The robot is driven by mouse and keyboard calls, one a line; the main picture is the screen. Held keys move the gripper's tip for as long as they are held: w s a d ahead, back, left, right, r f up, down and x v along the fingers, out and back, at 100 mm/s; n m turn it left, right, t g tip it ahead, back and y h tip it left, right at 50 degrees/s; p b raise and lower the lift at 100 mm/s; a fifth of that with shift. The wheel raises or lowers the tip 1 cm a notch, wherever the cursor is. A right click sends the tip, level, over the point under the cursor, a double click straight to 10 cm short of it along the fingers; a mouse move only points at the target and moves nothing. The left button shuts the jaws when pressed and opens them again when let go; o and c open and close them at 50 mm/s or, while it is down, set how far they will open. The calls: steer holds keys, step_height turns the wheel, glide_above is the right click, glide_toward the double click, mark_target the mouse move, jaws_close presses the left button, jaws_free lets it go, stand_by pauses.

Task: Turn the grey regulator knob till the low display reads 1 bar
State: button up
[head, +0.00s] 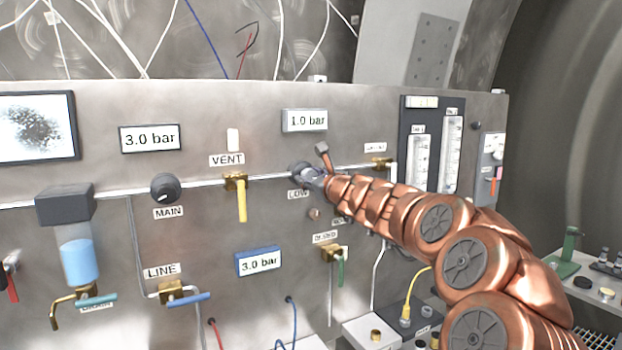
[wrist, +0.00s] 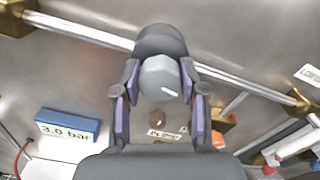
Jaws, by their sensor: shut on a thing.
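The grey regulator knob (wrist: 160,78) sits between my gripper's two fingers in the wrist view, with a white pointer mark on its face. My gripper (wrist: 160,100) is shut on it, a purple-lined finger on each side. In the head view my copper arm reaches in from the right, and my gripper (head: 316,178) covers most of the knob, whose dark edge (head: 299,170) shows above the partly hidden LOW label (head: 298,194). The low display (head: 305,120), above the knob, reads 1.0 bar.
The MAIN knob (head: 165,188) is to the left, under a display (head: 150,138) reading 3.0 bar. A yellow VENT valve handle (head: 242,202) stands between the knobs. A blue-framed display (head: 258,262) below reads 3.0 bar. A pipe runs along the panel behind the gripper.

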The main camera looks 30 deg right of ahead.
steer(key=shift+n, duration=0.6)
steer(key=o, duration=1.1)
steer(key=shift+o, duration=0.2)
steer(key=shift+s, duration=0.1)
steer(key=s+a, duration=0.1)
steer(key=s, duration=1)
steer(key=shift+s, duration=0.4)
steer(key=shift+a, duration=0.15)
